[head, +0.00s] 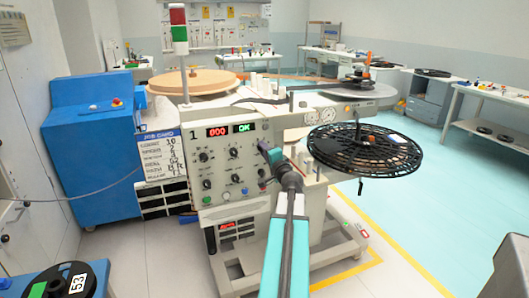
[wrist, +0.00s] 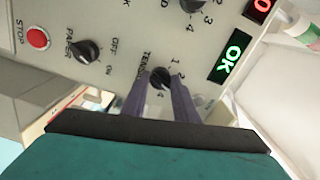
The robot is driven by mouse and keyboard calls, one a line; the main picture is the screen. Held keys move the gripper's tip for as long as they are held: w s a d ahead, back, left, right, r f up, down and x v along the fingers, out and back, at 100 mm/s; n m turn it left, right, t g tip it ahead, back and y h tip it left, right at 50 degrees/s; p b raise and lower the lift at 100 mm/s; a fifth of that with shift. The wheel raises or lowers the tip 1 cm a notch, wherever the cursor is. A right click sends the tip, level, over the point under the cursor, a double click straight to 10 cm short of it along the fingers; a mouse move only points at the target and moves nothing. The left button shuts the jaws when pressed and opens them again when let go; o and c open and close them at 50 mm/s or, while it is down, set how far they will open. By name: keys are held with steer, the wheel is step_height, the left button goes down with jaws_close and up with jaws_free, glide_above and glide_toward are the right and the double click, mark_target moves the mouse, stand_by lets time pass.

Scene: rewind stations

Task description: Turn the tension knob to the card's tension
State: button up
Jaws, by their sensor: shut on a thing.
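The black tension knob (wrist: 160,76) is on the machine's panel in the wrist view, with a "TENSION" label and a number scale beside it. The fingers of my gripper (wrist: 161,82) are on its two sides, shut on it. The knob's pointer is too hidden and small to read. In the head view my gripper (head: 266,150) reaches the right part of the panel (head: 219,141) and hides this knob. The job card (head: 161,155) hangs left of the panel, with handwritten values too small to read surely.
A paper knob (wrist: 86,51) and a red stop button (wrist: 38,38) are near my gripper. The display shows a green OK (head: 243,128) and a red 000 (head: 218,132). A black reel (head: 366,151) juts out to the right of my arm.

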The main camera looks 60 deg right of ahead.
steer(key=o, duration=1.1)
steer(key=shift+c, duration=0.2)
steer(key=shift+s+a, duration=0.1)
steer(key=b+v, duration=0.3)
steer(key=v, duration=0.5)
steer(key=b, duration=0.4)
steer(key=shift+s+a, duration=0.25)
steer(key=shift+s, duration=0.05)
steer(key=b+v, duration=0.2)
steer(key=b, duration=0.5)
steer(key=shift+f+b, duration=0.15)
steer(key=shift+b, duration=0.25)
steer(key=shift+b+v, duration=1.35)
steer(key=shift+b, duration=0.3)
